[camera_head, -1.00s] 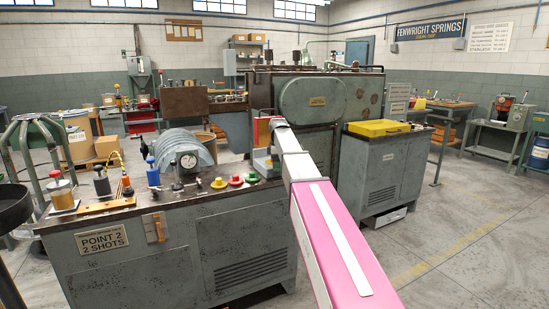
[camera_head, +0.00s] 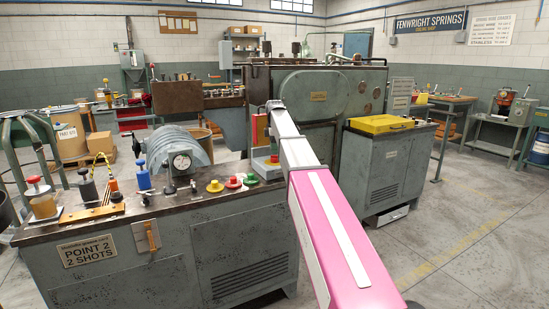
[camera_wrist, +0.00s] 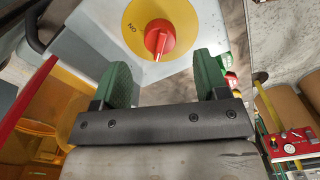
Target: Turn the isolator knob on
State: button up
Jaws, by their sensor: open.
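The isolator knob (camera_wrist: 160,40) is red and sits on a round yellow plate (camera_wrist: 178,14) on a grey box in the wrist view. The knob has a pale line on it. "ON" is printed upside down on the plate, left of the knob, and the knob's long axis does not point at it. My gripper (camera_wrist: 162,78) is open, with green fingertips at either side below the knob in the picture; nothing is between them. I cannot tell the depth gap.
The large green coiler (camera_head: 322,100) is behind. A grey cabinet (camera_head: 388,165) with a yellow top tray is at right. Open floor lies at far right.

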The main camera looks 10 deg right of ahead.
aim_at(275, 156)
notch_tip(275, 156, down, 5)
jog(key=shift+f, duration=0.1)
jog(key=c, duration=0.9)
jog(key=shift+m, duration=0.3)
jog(key=m, duration=0.8)
jog(key=shift+m, duration=0.3)
jog(key=m, duration=0.4)
jog(key=shift+m, duration=2.4)
